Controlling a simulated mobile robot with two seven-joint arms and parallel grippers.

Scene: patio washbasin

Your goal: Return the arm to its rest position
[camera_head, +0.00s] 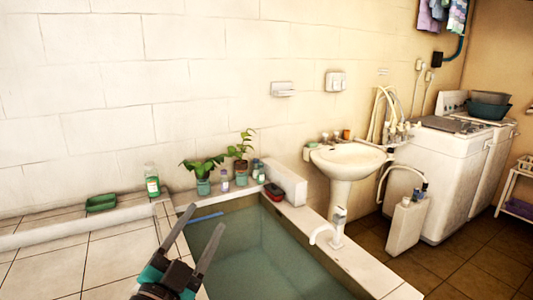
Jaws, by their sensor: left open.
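My left gripper (191,241) shows at the bottom of the head view, left of centre. Its two dark fingers point up and are spread apart, with nothing between them. It hangs in front of the tiled ledge and the near left edge of the water basin (255,243). My right gripper is not in view.
Potted plants (203,175) and small bottles stand at the basin's back edge. A tap (326,234) is on its right rim. A pedestal sink (346,160) and a washing machine (450,170) stand right.

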